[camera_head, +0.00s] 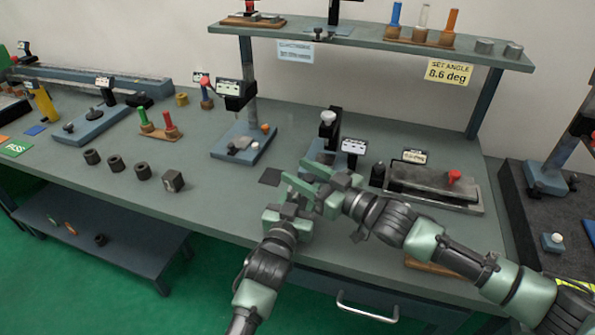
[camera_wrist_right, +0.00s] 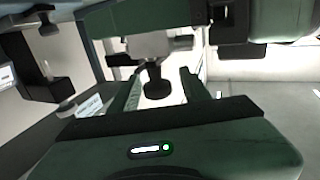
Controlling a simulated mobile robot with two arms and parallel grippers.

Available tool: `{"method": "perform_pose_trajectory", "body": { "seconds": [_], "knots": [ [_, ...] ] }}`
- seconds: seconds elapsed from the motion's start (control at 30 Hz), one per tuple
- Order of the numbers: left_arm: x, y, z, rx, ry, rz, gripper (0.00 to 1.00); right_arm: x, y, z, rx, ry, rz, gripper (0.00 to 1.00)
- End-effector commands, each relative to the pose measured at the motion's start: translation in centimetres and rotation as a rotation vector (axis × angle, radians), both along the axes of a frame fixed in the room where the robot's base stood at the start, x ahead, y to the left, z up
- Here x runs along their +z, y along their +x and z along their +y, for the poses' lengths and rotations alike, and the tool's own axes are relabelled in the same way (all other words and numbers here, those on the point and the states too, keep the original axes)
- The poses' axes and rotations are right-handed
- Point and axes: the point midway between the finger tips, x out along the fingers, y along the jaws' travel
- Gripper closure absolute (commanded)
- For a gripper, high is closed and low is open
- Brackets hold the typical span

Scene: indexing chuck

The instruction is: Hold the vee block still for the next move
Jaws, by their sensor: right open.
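My right gripper (camera_head: 322,190) is open near the front edge of the workbench, close against my left gripper (camera_head: 288,208). The two overlap in the head view, and I cannot tell whether the left jaws are open or shut. In the right wrist view, a light grey part (camera_wrist_right: 160,45) with a dark rounded knob (camera_wrist_right: 157,86) shows between the right fingers. I cannot tell whether this part is the vee block, or whether the fingers touch it. The grippers hide much of this spot in the head view.
Behind the grippers stands a fixture with a light knob (camera_head: 328,117). A grey plate with a red knob (camera_head: 454,177) lies to the right. Several dark rings and a dark block (camera_head: 172,181) sit to the left. A shelf (camera_head: 380,44) spans the back.

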Motion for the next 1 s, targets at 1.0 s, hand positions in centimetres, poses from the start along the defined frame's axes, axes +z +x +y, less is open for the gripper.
{"method": "perform_pose_trajectory", "body": {
  "seconds": [1.0],
  "knots": [
    [-0.6,-0.1,0.0,0.001,0.001,0.011,1.00,0.0,-7.2,-8.3,0.004,0.001,-0.001,0.53]
  ]
}}
